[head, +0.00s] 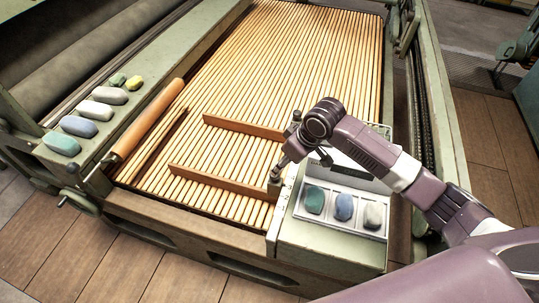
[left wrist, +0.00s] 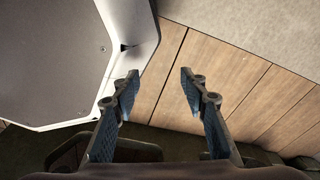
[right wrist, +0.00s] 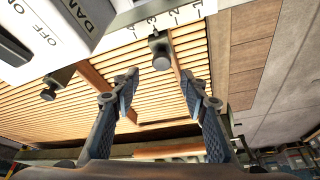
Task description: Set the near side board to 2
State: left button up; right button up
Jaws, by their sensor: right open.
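The near side board (head: 220,183) is a brown wooden bar lying across the slatted apron (head: 300,60). A dark knob (right wrist: 161,52) stands at its end, beside a white scale (right wrist: 173,16) numbered 1 to 4. The knob's stem looks closest to 3. My right gripper (right wrist: 160,76) is open; in the right wrist view the knob shows between and beyond its fingertips, apart from both. In the head view the right gripper (head: 280,170) is close to the knob end of the board. My left gripper (left wrist: 157,75) is open and empty, outside the head view.
A second side board (head: 242,127) lies farther back, with its own knob (right wrist: 48,93). A tray (head: 343,222) with three coloured lumps sits on the green housing beside the scale. A wooden roller (head: 147,118) and several lumps are at left. Wooden floor (left wrist: 220,60) lies below my left gripper.

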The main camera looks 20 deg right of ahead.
aim_at(278, 183)
jog(key=x, duration=0.4)
jog(key=shift+s+a+f, duration=0.15)
jog(key=shift+s+f, duration=0.1)
jog(key=shift+x, duration=1)
jog(key=shift+w+f, duration=0.1)
jog(key=shift+w, duration=0.1)
jog(key=c, duration=0.8)
jog(key=shift+c, duration=1.1)
pick_arm(q)
jog(key=shift+g, duration=0.3)
jog(key=s, duration=0.4)
jog(key=shift+a+f, duration=0.15)
jog(key=shift+f, duration=0.15)
pick_arm(e)
grip_shut()
